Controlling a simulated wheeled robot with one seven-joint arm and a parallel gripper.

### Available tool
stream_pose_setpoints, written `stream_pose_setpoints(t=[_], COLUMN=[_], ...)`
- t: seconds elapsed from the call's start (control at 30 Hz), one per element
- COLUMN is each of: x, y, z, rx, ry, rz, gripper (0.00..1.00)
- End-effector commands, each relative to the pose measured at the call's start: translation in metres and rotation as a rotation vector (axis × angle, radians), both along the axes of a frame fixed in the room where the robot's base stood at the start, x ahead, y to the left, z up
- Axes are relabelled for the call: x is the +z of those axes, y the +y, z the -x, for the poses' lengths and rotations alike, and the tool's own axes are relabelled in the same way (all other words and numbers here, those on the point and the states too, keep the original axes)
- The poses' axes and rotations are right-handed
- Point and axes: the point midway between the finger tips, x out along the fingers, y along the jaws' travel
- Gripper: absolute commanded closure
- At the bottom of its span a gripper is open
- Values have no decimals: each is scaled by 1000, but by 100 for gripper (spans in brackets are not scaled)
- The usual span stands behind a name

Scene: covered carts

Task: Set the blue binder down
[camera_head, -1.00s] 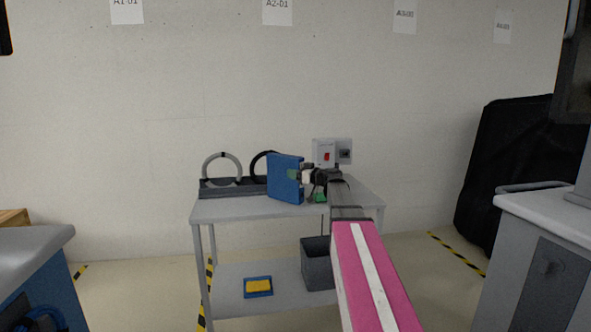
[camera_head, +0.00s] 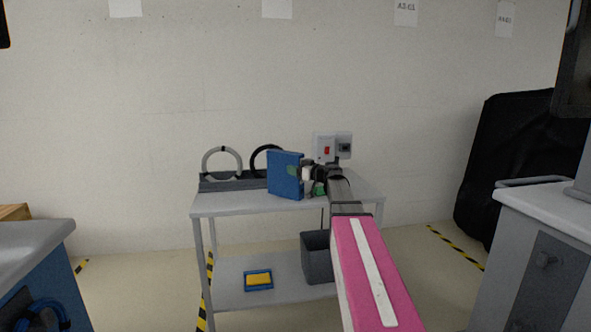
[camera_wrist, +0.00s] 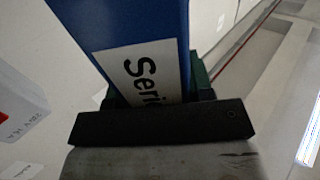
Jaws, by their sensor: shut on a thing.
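The blue binder (camera_head: 284,175) is upright at the front middle of the grey cart's top (camera_head: 240,205). In the wrist view the binder (camera_wrist: 125,18) fills the upper middle, with a white label reading "Seri..." on its spine. My gripper (camera_head: 306,177) is shut on the binder's right side, and its dark finger parts (camera_wrist: 160,122) show below the label. I cannot tell whether the binder's lower edge touches the cart top.
A dark rack with a grey ring (camera_head: 222,161) and a black ring (camera_head: 265,160) stands behind left. A wall switch box (camera_head: 326,149) is behind. The lower shelf holds a grey bin (camera_head: 317,258) and a blue-yellow tray (camera_head: 258,281). The cart top's front left is clear.

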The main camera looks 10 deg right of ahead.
Motion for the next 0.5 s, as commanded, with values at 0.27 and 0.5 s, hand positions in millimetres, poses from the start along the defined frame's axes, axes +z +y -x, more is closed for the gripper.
stream_pose_setpoints(t=[0.27, 0.5], x=[-4, -4], y=[0, 0], z=[0, 0], rx=[0, 0], ry=[-1, -1], rz=[-3, -1], gripper=[100, 22])
